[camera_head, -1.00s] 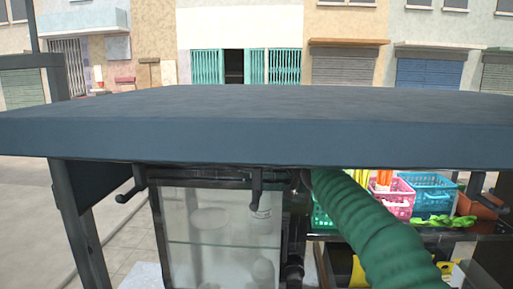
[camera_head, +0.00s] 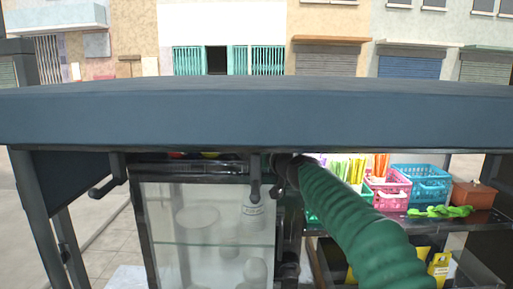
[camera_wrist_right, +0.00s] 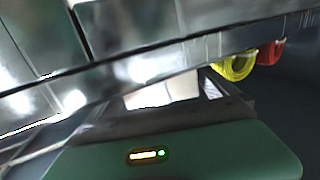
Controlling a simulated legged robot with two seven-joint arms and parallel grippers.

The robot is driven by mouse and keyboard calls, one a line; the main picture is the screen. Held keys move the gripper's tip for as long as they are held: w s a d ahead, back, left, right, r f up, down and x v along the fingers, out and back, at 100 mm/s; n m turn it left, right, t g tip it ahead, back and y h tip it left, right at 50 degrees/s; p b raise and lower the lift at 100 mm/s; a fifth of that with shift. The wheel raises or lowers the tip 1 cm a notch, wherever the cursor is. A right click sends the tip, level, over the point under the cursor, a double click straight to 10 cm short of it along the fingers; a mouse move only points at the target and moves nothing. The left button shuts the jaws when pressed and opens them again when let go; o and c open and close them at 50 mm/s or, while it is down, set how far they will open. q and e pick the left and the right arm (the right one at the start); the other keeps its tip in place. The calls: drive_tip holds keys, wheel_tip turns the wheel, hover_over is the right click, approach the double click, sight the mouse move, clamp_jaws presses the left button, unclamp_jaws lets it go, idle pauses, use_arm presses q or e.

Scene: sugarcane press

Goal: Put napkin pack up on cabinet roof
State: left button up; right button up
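A glass-fronted cabinet (camera_head: 205,235) stands under the stall's dark canopy. Its top (camera_head: 190,168) shows as a narrow dark strip below the canopy edge. My right arm in its green sleeve reaches to the cabinet's top right corner; the gripper end is hidden in shadow there. In the right wrist view the green gripper body fills the bottom, and its fingers are not clear. A pale white block (camera_wrist_right: 162,92) lies just beyond it, possibly the napkin pack; I cannot tell whether it is gripped. My left gripper is not in view.
The canopy (camera_head: 250,115) hangs low over the cabinet. Yellow (camera_wrist_right: 235,66) and red (camera_wrist_right: 270,52) rolls sit ahead at the right. Pink (camera_head: 388,190) and blue (camera_head: 420,185) baskets, green gloves (camera_head: 440,211) and a brown box (camera_head: 473,196) stand on the right counter.

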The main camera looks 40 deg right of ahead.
drive_tip(key=shift+d, duration=0.35)
drive_tip(key=shift+s+d, duration=0.1)
drive_tip(key=shift+d, duration=0.1)
drive_tip(key=shift+s+d+f, duration=0.1)
drive_tip(key=shift+s, duration=0.1)
drive_tip(key=b+v, duration=0.1)
drive_tip(key=b, duration=0.1)
drive_tip(key=b+v, duration=0.2)
drive_tip(key=f+b+v, duration=0.1)
drive_tip(key=b+v, duration=0.1)
drive_tip(key=shift+s+a, duration=0.2)
drive_tip(key=shift+a, duration=0.15)
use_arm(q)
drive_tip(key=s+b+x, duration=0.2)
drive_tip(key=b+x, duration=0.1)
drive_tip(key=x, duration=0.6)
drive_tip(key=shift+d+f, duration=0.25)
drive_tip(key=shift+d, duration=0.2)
use_arm(e)
drive_tip(key=r+v, duration=0.1)
drive_tip(key=v, duration=0.5)
